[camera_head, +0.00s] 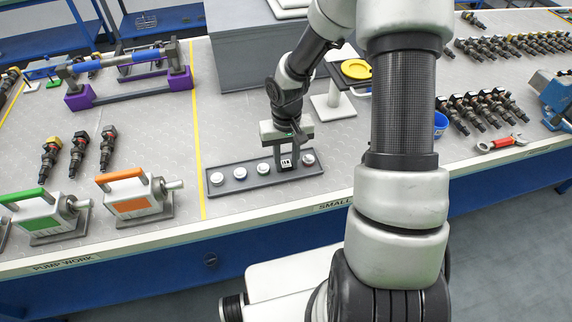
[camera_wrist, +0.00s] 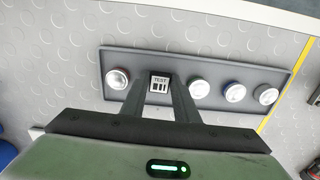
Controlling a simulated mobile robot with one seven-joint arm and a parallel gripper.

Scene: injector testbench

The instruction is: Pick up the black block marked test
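The black block marked TEST (camera_wrist: 160,82) shows its white label in the wrist view, in a grey tray (camera_wrist: 220,67) among round-topped pieces. My gripper (camera_wrist: 161,83) has one finger on each side of the block, close against it. The fingers stand only about a block's width apart, so it looks shut on the block. In the head view, my gripper (camera_head: 286,160) points down at the tray (camera_head: 231,182), with the block's label (camera_head: 286,163) between the fingertips. The block's lower part is hidden; I cannot tell whether it is raised.
White round-topped pieces stand in the tray close on both sides: one (camera_head: 308,158) to the right, several to the left, the nearest (camera_head: 263,168). A grey box (camera_head: 242,60) stands behind. An orange-and-grey pump (camera_head: 134,202) is left of the yellow line. The bench front is clear.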

